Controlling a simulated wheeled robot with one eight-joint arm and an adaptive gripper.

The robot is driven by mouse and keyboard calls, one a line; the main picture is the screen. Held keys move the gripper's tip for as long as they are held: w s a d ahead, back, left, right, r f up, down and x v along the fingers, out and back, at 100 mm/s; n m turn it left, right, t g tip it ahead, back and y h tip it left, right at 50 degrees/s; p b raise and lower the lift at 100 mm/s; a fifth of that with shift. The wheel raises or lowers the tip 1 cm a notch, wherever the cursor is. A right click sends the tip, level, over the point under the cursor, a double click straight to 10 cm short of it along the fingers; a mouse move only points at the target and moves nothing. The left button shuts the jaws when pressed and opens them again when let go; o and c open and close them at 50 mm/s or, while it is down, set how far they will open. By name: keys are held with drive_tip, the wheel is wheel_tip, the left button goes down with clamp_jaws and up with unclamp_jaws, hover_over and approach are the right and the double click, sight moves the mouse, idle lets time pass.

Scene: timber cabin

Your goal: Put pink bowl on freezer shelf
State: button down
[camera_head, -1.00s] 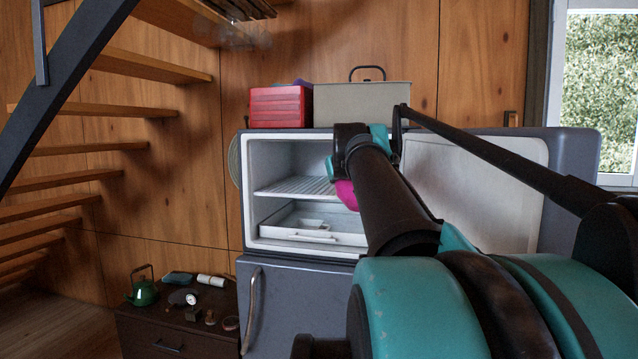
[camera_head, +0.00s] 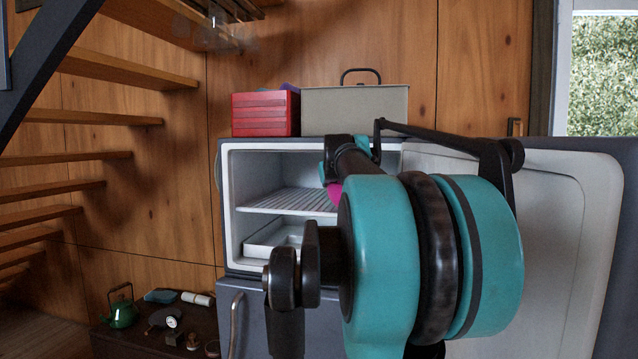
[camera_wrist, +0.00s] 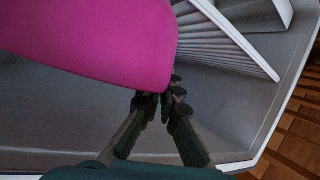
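The pink bowl (camera_wrist: 90,40) fills the upper left of the wrist view. My gripper (camera_wrist: 162,98) has its fingers close together at the bowl's lower right edge, shut on it. In the head view only a small pink patch of the bowl (camera_head: 335,194) shows; my arm hides the rest and the gripper. The bowl is in front of the open freezer compartment's right part. The freezer shelf (camera_head: 280,203) is a white wire rack across the compartment, with its left part visible and empty. Its slats also show in the wrist view (camera_wrist: 222,42), beyond the bowl.
The freezer door (camera_head: 560,230) stands open to the right. A white tray (camera_head: 262,242) lies below the rack. A red box (camera_head: 265,114) and a beige case (camera_head: 350,109) stand on top. A low dark cabinet (camera_head: 135,340) with a green kettle (camera_head: 122,312) is at lower left.

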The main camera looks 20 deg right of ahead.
drive_tip(key=w, duration=0.2)
drive_tip(key=w+d, duration=0.1)
drive_tip(key=w, duration=0.2)
drive_tip(key=w+d, duration=0.1)
drive_tip(key=w, duration=0.2)
drive_tip(key=shift+w+d, duration=0.1)
drive_tip(key=shift+w, duration=0.1)
drive_tip(key=shift+s+f, duration=0.1)
drive_tip(key=shift+f, duration=0.2)
drive_tip(key=shift+f, duration=0.1)
drive_tip(key=c, duration=1.7)
unclamp_jaws()
drive_tip(key=v, duration=1.2)
